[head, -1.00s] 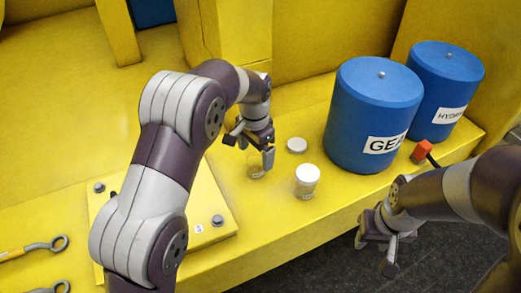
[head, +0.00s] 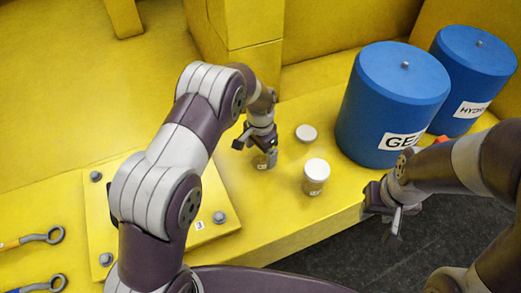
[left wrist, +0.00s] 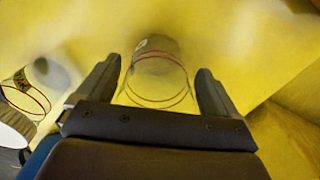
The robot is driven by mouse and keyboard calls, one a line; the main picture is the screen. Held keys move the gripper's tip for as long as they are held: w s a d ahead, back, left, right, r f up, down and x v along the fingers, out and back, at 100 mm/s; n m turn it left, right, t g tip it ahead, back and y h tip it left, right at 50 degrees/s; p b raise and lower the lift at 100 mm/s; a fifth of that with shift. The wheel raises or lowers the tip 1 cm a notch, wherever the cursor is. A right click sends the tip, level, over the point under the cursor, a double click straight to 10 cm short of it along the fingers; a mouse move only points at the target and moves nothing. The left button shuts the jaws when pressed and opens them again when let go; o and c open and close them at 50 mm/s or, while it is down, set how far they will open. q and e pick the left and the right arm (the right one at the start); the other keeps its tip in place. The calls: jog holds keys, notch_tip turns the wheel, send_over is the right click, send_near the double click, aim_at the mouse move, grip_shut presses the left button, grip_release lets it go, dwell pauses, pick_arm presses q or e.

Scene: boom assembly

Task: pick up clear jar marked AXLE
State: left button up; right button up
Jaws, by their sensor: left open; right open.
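An open clear jar (head: 262,163) stands on the yellow ledge, partly hidden by my left gripper (head: 257,146). In the left wrist view the clear jar (left wrist: 158,80) with red line markings lies between the two spread fingers of my left gripper (left wrist: 158,66), with gaps at both sides. No AXLE lettering is readable on it. A second clear jar (head: 315,180) with a white lid stands to its right; it shows at the left edge of the left wrist view (left wrist: 24,98). My right gripper (head: 385,218) is open and empty by the ledge's front edge.
A loose white lid (head: 306,133) lies behind the jars. Blue drums (head: 390,105) (head: 472,80) stand at the right, near a red object (head: 440,139). A bolted yellow plate (head: 215,195) and wrenches (head: 40,238) are at the left. The ledge drops to a dark floor (head: 340,250).

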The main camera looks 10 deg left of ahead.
pick_arm(q)
jog(key=shift+s+d, duration=0.2)
jog(key=shift+d, duration=0.05)
jog(key=shift+w+a, duration=0.1)
jog(key=c, duration=1.2)
